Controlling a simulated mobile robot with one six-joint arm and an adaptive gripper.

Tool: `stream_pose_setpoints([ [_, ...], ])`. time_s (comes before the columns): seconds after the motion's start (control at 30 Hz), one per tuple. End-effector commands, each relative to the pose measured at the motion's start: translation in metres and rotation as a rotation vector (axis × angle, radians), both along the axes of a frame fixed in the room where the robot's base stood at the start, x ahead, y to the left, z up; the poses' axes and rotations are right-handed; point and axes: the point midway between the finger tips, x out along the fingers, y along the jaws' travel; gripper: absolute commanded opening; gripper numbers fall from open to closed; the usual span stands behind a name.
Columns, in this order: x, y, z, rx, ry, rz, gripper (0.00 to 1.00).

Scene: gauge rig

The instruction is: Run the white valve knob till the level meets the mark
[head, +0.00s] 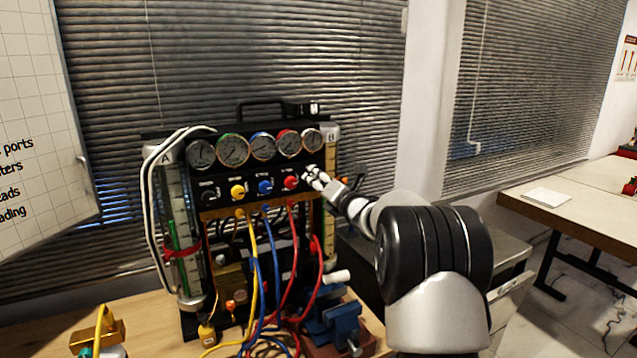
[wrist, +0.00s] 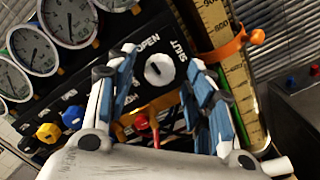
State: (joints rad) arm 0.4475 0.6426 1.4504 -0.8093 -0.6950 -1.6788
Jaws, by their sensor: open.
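The white valve knob (wrist: 158,70) sits on the black panel between the words OPEN and SHUT in the wrist view. My gripper (wrist: 162,58) is open, with one finger on each side of the knob's outline; I cannot tell whether they touch it. In the head view my gripper (head: 313,178) is at the panel's right end and hides the knob. Tube B (head: 330,205) stands at the rig's right side. In the wrist view its scale (wrist: 212,22) carries an orange ring (wrist: 228,47). Some green shows below the ring, partly behind my finger; the exact level is unclear.
Several round gauges (head: 233,149) sit above the knobs. The red knob (head: 290,182) is close to my gripper's left, with blue (head: 265,187) and yellow ones (head: 237,191) beyond. Tube A (head: 180,220) has a red ring. Coloured hoses (head: 262,270) hang below.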

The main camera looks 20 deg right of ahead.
Motion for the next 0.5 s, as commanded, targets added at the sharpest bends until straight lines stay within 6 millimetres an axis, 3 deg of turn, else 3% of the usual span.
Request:
stream_pose_setpoints([
  [0.4, 0.0089, 0.0004, 0.0000, 0.000, 0.000, 0.000, 0.48],
  [0.5, 0.0089, 0.0004, 0.0000, 0.000, 0.000, 0.000, 0.42],
])
